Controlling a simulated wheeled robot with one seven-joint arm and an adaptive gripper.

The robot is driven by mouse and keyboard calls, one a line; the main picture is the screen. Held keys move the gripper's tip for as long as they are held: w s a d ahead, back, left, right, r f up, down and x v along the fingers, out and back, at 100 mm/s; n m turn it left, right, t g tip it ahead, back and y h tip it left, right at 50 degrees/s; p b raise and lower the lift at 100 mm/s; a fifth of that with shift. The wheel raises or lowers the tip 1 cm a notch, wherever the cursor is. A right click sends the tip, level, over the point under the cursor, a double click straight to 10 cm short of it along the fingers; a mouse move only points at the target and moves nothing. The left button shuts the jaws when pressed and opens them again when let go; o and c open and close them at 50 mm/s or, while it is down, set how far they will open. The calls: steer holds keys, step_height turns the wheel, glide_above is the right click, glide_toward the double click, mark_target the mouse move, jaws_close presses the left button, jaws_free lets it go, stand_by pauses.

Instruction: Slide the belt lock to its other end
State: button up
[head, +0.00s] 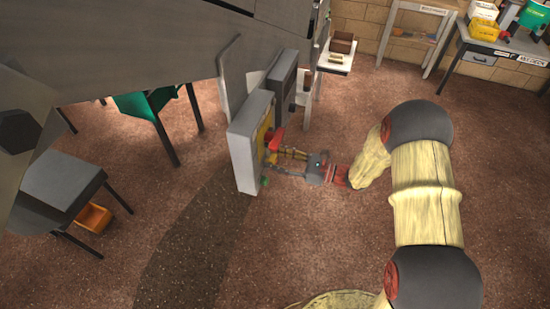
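A grey upright box (243,150) stands left of the middle, seen nearly edge-on. Its right-hand face carries a yellow panel (264,132), a red part (275,139) and a small green part (264,181). I cannot make out which part is the belt lock; the face is steeply angled and partly hidden. My gripper (279,164) reaches left to this face, its fingers at or very near the red part. Whether they touch anything, and whether they are open or shut, is too small to tell.
A second grey box (281,80) stands just behind. A large grey structure fills the upper left. A dark table (60,180) with an orange bin (94,217) below is at left. A workbench (505,45) stands at upper right. The brown floor (300,235) in front is clear.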

steer(key=c, duration=1)
jaws_close()
